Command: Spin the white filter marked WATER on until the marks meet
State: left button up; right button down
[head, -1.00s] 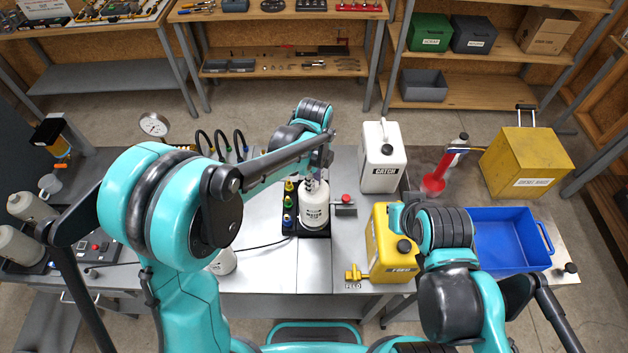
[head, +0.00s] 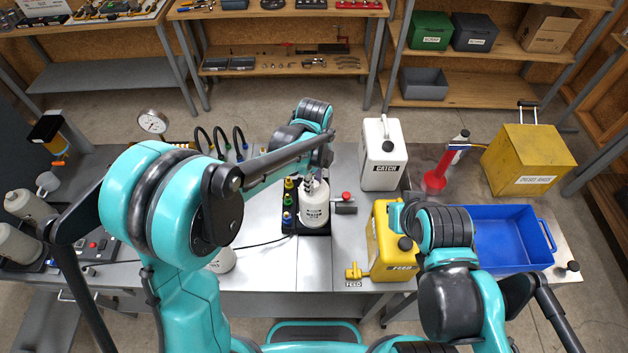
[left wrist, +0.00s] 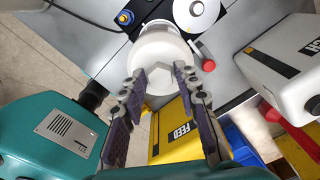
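The white filter marked WATER (head: 315,208) stands upright on a black base (head: 313,233). In the left wrist view it shows from above as a white round body (left wrist: 160,47) with a paler hexagonal top. My left gripper (left wrist: 161,78) is above it, its two dark-padded fingers apart on either side of the hexagon. I see no clear contact between pads and filter. The alignment marks cannot be made out.
Colored knobs (head: 288,201) are left of the filter, a red-knobbed valve (head: 346,204) right. A white CATCH can (head: 383,165), yellow FEED can (head: 384,248), blue tray (head: 512,236), red funnel-like item (head: 436,180) and yellow DIESEL box (head: 528,160) crowd the right.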

pick_arm(q)
jog(key=shift+s+f+b, duration=0.15)
jog(key=shift+f+b, duration=0.35)
dwell(0.4)
jog(key=shift+f, duration=0.35)
jog(key=shift+f+b, duration=0.1)
jog(key=shift+b, duration=0.25)
jog(key=shift+o, duration=0.6)
